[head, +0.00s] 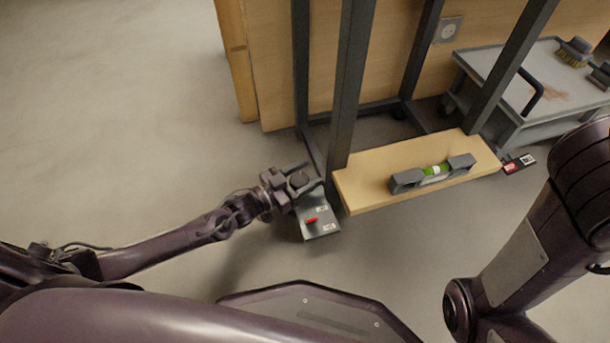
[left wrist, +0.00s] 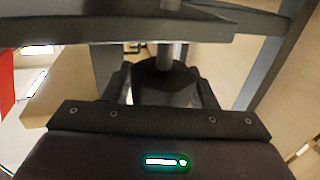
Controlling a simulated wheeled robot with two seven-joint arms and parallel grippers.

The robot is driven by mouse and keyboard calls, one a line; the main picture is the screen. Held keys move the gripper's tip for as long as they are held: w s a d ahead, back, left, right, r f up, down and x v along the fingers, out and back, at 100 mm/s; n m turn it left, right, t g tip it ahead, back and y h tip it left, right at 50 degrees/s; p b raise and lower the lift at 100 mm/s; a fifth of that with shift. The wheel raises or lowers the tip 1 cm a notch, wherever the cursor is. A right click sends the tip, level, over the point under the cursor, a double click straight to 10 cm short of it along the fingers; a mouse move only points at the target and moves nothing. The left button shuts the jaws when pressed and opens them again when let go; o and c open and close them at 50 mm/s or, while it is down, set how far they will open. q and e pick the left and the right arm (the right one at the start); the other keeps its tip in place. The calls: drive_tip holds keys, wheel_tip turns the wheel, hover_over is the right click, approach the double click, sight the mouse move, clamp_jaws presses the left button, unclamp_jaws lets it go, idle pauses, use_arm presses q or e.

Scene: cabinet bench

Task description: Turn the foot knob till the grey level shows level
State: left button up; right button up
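The grey level (head: 408,181) lies on a pale wooden board (head: 360,197); its green vial shows, but the bubble is too small to read. The dark round foot knob (head: 299,179) is at the left frame leg, between the fingers of my left gripper (head: 300,184). In the left wrist view the knob (left wrist: 165,82) sits below a grey stem, with a finger of my left gripper (left wrist: 165,92) on either side. I cannot tell whether the fingers press on it. My right arm shows at the right, but its gripper is out of view.
A grey plate (head: 321,232) with a red part and white labels lies on the floor beside my left gripper. A grey cart (head: 540,90) with brushes stands at the right. The floor at left is clear.

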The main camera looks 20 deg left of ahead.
use_arm(q)
drive_tip(key=c, duration=0.6)
drive_tip(key=shift+r+n+t+y+p, duration=0.35)
drive_tip(key=shift+n+t+y+p, duration=0.35)
drive_tip(key=shift+p, duration=0.55)
drive_tip(key=shift+c, duration=0.2)
drive_tip(key=n+t+y+p, duration=0.1)
drive_tip(key=y, duration=0.1)
drive_tip(key=shift+w+f+n+y+p, duration=0.1)
drive_tip(key=shift+n+y+p, duration=0.2)
drive_tip(key=shift+a+f+n+t+y+p, duration=0.1)
drive_tip(key=shift+a+n+t+y+p, duration=0.15)
drive_tip(key=shift+y, duration=0.2)
drive_tip(key=shift+f+n+t+y+p, duration=0.1)
drive_tip(key=shift+n+t+y, duration=0.05)
drive_tip(key=shift+n+y, duration=0.25)
drive_tip(key=shift+w, duration=0.1)
drive_tip(key=o, duration=0.7)
